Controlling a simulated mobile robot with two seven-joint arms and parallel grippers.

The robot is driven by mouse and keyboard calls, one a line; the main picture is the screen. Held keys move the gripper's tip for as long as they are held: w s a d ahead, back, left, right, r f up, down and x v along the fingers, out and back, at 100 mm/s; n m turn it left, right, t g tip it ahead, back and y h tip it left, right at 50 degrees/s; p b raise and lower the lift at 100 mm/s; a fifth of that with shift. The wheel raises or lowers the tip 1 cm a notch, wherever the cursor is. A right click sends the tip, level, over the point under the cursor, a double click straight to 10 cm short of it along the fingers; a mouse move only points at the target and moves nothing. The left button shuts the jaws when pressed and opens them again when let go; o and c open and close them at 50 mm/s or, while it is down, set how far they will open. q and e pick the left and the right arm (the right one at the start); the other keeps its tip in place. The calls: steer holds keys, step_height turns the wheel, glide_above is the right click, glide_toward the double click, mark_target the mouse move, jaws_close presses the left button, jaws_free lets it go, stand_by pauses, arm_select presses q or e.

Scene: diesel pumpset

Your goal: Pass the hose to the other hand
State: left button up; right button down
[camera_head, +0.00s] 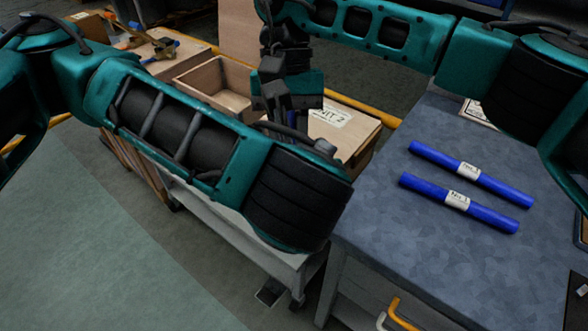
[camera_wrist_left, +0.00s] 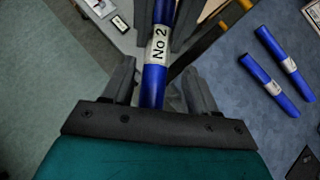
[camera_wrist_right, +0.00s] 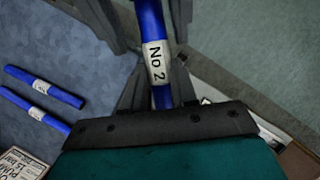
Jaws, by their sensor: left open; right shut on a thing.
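A blue hose with a white "No 2" label shows in the left wrist view (camera_wrist_left: 154,84) and the right wrist view (camera_wrist_right: 153,62). My right gripper (camera_wrist_right: 156,88) is shut on this hose. My left gripper (camera_wrist_left: 158,80) is open, with the hose running between its spread fingers. In the right wrist view, dark fingers also stand on both sides of the hose's far part. In the head view my arms cross in the middle and hide the held hose almost fully. I cannot tell whether the left fingers touch it.
Two other labelled blue hoses (camera_head: 472,174) (camera_head: 459,202) lie side by side on a blue-grey bench (camera_head: 400,255) at right. Behind my arms are an open wooden tray (camera_head: 196,76) and a wooden box marked "UNIT 2" (camera_head: 352,128). A yellow handle (camera_head: 399,314) shows at the bench front.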

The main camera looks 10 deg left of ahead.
arm_select(q)
steer(key=shift+c, duration=0.3)
steer(key=shift+d, duration=0.1)
jaws_close()
arm_select(e)
steer(key=shift+a, duration=0.1)
steer(key=c, duration=0.8)
jaws_free()
steer(key=v, duration=1.2)
steer(key=shift+s, duration=0.1)
